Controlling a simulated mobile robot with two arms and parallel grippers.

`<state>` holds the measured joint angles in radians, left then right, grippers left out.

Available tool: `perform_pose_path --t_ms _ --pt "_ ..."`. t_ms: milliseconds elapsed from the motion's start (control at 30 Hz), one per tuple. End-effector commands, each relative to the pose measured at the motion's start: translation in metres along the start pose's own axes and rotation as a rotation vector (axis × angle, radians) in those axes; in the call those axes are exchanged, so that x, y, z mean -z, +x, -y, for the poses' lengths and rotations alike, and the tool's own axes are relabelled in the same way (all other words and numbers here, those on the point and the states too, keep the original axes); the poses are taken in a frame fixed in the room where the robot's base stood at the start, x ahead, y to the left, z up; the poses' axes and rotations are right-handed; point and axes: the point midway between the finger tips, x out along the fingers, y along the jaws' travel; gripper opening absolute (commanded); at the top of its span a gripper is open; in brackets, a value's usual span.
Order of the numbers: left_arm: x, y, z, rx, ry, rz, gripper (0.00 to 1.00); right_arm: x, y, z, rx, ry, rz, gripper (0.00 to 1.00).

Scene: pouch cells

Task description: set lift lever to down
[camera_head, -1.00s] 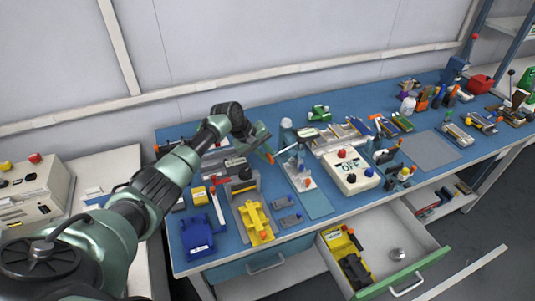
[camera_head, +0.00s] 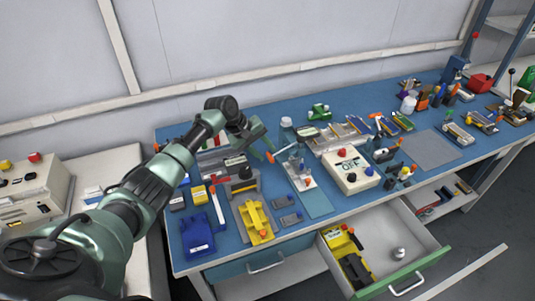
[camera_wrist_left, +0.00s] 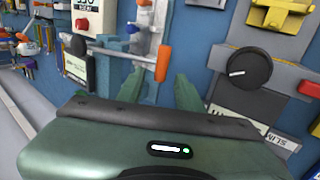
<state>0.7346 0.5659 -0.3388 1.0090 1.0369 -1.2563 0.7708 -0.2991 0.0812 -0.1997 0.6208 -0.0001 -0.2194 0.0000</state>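The lever I take for the lift lever has an orange grip (camera_head: 270,157) on a grey rod, joined to a small upright fixture (camera_head: 299,168) on the bench. The rod slopes slightly up from grip to fixture. In the left wrist view the orange grip (camera_wrist_left: 163,63) is just past my fingertips, roughly between them. My left gripper (camera_head: 262,140) is beside the grip in the head view. Its two green fingers (camera_wrist_left: 160,77) are apart and hold nothing; contact with the grip cannot be told. My right gripper is not in view.
A white box with a red button (camera_head: 349,171) stands right of the fixture. A grey device with a black knob (camera_wrist_left: 249,67) and a yellow part (camera_head: 257,220) are close by. A drawer (camera_head: 390,245) stands open at the front. A grey mat (camera_head: 433,150) is bare.

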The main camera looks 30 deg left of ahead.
Motion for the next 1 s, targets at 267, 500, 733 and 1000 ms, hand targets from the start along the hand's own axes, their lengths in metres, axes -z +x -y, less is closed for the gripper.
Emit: perform_pose_path --t_ms 267,500,733,1000 --pt "0.001 -0.043 0.002 0.0 0.0 -0.001 0.36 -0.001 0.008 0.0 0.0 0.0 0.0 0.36" --pt "0.0 -0.054 0.001 0.002 0.0 0.001 0.36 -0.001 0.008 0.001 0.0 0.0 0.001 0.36" --pt "0.0 -0.053 0.001 0.002 -0.001 0.001 0.36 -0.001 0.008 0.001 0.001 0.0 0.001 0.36" --pt "0.0 -0.053 0.001 0.002 -0.001 0.001 0.36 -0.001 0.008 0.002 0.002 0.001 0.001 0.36"
